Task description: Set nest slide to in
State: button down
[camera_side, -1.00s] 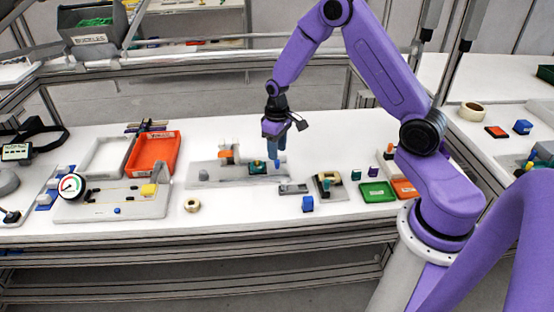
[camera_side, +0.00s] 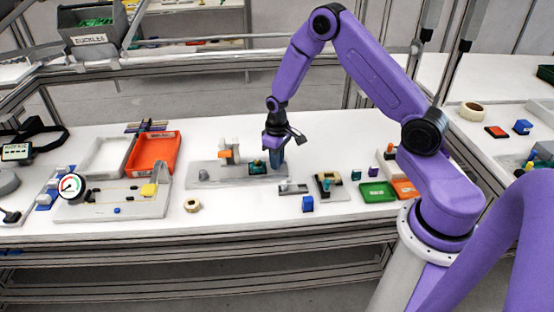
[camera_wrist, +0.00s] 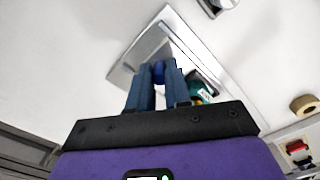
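The grey fixture plate (camera_side: 225,178) lies at the middle of the table. It carries a teal block (camera_side: 257,168) and a grey upright with an orange part (camera_side: 226,154). My gripper (camera_side: 276,170) points down at the plate's right end, just right of the teal block. In the wrist view my gripper (camera_wrist: 158,74) has its two dark blue fingers on either side of a blue knob (camera_wrist: 158,71), with only a narrow gap. I cannot tell whether they press on it. The teal block (camera_wrist: 203,86) is partly hidden behind the right finger.
A grey slide piece (camera_side: 293,188), a small fixture (camera_side: 329,186) and a blue block (camera_side: 308,204) stand close in front. A green tray (camera_side: 378,192) is to the right. A gauge board (camera_side: 112,205) and an orange tray (camera_side: 153,153) are to the left.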

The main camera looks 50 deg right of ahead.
aim_at(263, 164)
jog(key=shift+w+a, duration=1.55)
jog(key=shift+w, duration=0.05)
jog(key=c, duration=1.1)
grip_release()
jog(key=shift+o, duration=0.2)
notch_tip(263, 164, up, 17)
jog(key=shift+r, duration=0.2)
